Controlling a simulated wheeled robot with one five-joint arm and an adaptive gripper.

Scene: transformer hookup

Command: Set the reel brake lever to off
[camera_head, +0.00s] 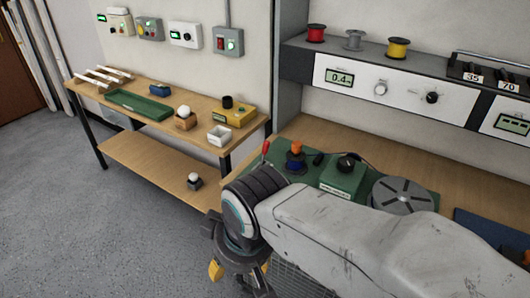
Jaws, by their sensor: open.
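A thin lever with a red grip (266,147) stands at the left end of a green base on the wooden bench. It looks like the reel brake lever, but no label on it is readable and I cannot tell its setting. A grey reel disc (404,193) lies at the right end of the base, partly hidden by my arm. My gripper (240,273) hangs at the bottom middle, below and left of the lever and apart from it. Its yellow-tipped fingers are spread, and nothing shows between them.
A green box with a black knob (343,175) and an orange-topped blue piece (296,157) stand between lever and reel. An instrument shelf (400,97) hangs above the bench. A wooden side table (150,158) holds trays and small parts. Floor at the left is clear.

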